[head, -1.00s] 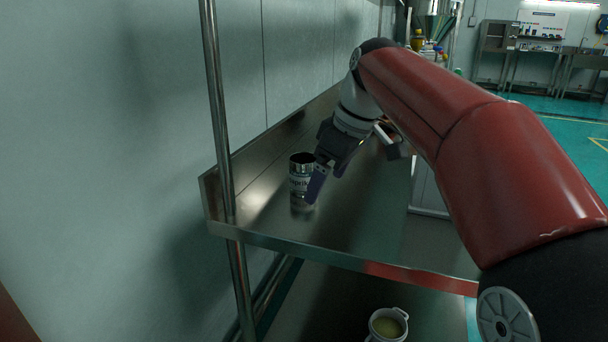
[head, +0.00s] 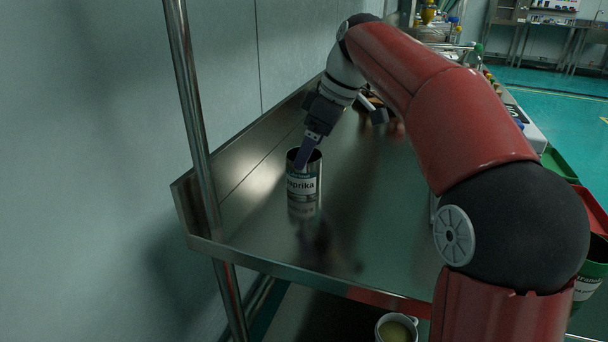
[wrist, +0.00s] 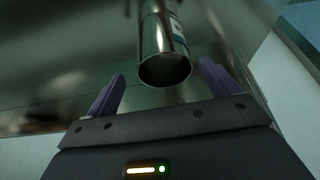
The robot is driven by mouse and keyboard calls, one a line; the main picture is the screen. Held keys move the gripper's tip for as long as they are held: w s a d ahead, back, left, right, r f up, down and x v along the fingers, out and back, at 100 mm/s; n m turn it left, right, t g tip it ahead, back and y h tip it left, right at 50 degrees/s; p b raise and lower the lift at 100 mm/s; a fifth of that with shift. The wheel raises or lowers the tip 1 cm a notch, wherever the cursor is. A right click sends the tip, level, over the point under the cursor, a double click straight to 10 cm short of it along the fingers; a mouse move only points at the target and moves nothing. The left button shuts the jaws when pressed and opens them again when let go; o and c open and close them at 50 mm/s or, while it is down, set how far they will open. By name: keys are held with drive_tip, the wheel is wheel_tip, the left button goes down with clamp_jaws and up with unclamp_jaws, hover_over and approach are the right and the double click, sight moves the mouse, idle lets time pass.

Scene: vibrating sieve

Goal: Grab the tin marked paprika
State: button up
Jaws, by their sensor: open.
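The tin marked paprika (head: 303,184) stands upright on the steel table (head: 255,222), with its label facing me in the head view. Its open rim and dark inside show in the wrist view, where the tin (wrist: 164,66) is between and just beyond the two purple fingers. My gripper (head: 303,160) is at the tin's top in the head view, and one finger overlaps its rim there. In the wrist view my gripper (wrist: 157,80) is open, with a finger on each side of the tin and a gap visible on both sides. The tin is not held.
A metal post (head: 190,100) rises at the table's left corner, near the wall (head: 90,150). A pot with yellowish contents (head: 396,330) is below the table's front edge. Red and green bins (head: 592,208) stand at the right. The table around the tin is clear.

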sight(304, 172)
drive_tip(key=x, duration=0.4)
drive_tip(key=shift+s+a+f, duration=0.1)
drive_tip(key=shift+s+f, duration=0.15)
drive_tip(key=shift+f, duration=0.15)
drive_tip(key=c, duration=1.1)
